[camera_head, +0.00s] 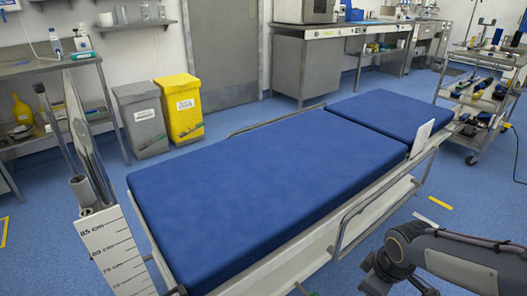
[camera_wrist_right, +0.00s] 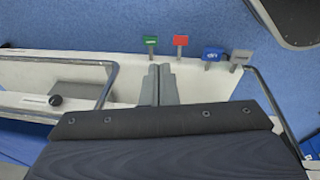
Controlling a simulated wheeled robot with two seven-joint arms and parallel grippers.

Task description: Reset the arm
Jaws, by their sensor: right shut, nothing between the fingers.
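My right arm (camera_head: 455,262) comes in at the lower right of the head view, beside the near right side of the blue bed. Its gripper end is at the bottom edge there and partly cut off. In the right wrist view my right gripper (camera_wrist_right: 160,72) has its two grey fingers together, with nothing between them. My left gripper is not in view.
The blue operating table (camera_head: 270,170) has a metal side rail (camera_head: 385,200). The wrist view shows green (camera_wrist_right: 150,40), red (camera_wrist_right: 180,40), blue (camera_wrist_right: 211,53) and grey (camera_wrist_right: 240,57) tabs near the fingers. Grey (camera_head: 140,118) and yellow (camera_head: 181,105) bins and a trolley (camera_head: 480,105) stand beyond.

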